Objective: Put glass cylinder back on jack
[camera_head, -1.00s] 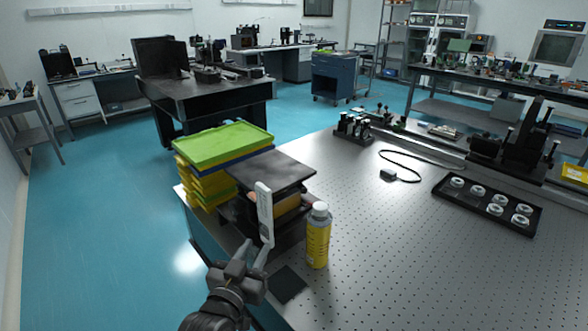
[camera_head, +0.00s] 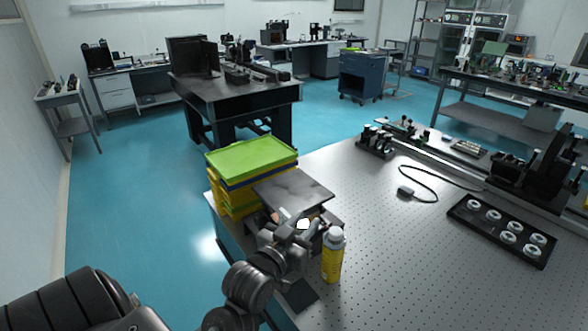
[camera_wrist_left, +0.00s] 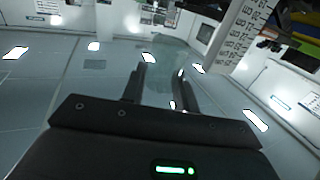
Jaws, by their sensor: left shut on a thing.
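The jack's dark flat top plate (camera_head: 293,187) shows at the near left corner of the perforated table. Its lower part is partly hidden by my left arm. My left gripper (camera_head: 303,224) is in front of the jack, below the top plate and left of the yellow bottle. In the left wrist view, the left gripper (camera_wrist_left: 168,88) is shut on a clear, faintly tinted glass cylinder (camera_wrist_left: 172,58). The cylinder stands out between and beyond the fingers, and its outline is faint. I cannot make it out in the head view. My right gripper is not in view.
A yellow bottle (camera_head: 332,258) with a white cap stands close right of my left gripper. Stacked trays (camera_head: 252,157), green on top, stand behind the jack. A black tray of round parts (camera_head: 503,231) lies at right. The perforated table (camera_head: 400,270) is clear between.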

